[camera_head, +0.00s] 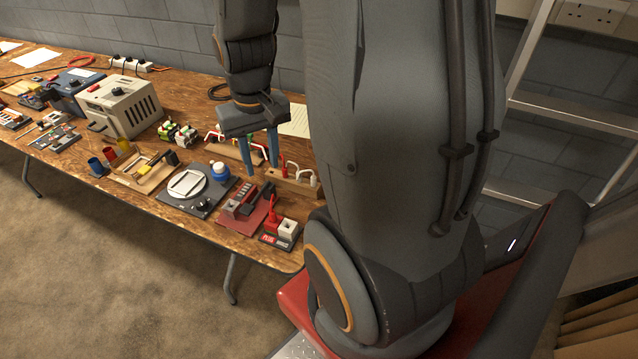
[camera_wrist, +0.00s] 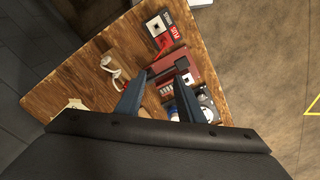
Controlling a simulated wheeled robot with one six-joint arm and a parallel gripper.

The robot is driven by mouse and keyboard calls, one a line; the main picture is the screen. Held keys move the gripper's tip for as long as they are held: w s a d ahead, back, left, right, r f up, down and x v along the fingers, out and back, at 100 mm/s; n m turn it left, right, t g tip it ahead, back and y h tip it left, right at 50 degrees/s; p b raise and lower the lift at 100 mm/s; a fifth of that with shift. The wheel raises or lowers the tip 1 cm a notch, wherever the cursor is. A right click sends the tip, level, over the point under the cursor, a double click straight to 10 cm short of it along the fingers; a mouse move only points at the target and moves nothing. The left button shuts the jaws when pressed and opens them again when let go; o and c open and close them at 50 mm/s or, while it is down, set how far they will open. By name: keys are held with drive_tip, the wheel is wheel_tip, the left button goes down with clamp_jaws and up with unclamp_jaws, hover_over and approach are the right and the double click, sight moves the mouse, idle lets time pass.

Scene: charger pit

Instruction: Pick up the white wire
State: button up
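A wooden block (camera_head: 297,187) holds a white wire (camera_head: 307,172) at its right end and a red wire beside it. The white wire also shows in the wrist view (camera_wrist: 113,68), arched over its block, left of my fingers. A second wooden block (camera_head: 238,152) with white and red wires stands behind and left of my fingers in the head view; a finger partly hides it. My gripper (camera_head: 266,165) points down above the table, its two blue fingers apart. The wrist view also shows my gripper (camera_wrist: 160,77) open, with nothing held between the fingertips.
A red board (camera_head: 248,208) and a plug board (camera_head: 280,236) lie at the table's near right. A dark board (camera_head: 197,190) with a white round dial and a blue-white round item (camera_head: 219,172) lie left of my gripper. A grey box (camera_head: 122,108) stands further left. My arm hides the table's right end.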

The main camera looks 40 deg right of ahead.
sight(314, 177)
drive_tip(key=d+f+m, duration=0.1)
drive_tip(key=d, duration=0.3)
drive_tip(key=d+f+m+b, duration=0.1)
drive_tip(key=d+f, duration=0.1)
drive_tip(key=d, duration=0.3)
drive_tip(key=d+f+m, duration=0.2)
drive_tip(key=d, duration=0.3)
drive_tip(key=shift+s+f+g, duration=0.2)
drive_tip(key=shift+s+g, duration=0.1)
drive_tip(key=shift+g, duration=0.1)
drive_tip(key=shift+s+d+f, duration=0.1)
drive_tip(key=shift+d+f, duration=0.15)
drive_tip(key=shift+f, duration=0.3)
drive_tip(key=shift+f+p, duration=0.7)
drive_tip(key=shift+f, duration=2.7)
clamp_jaws()
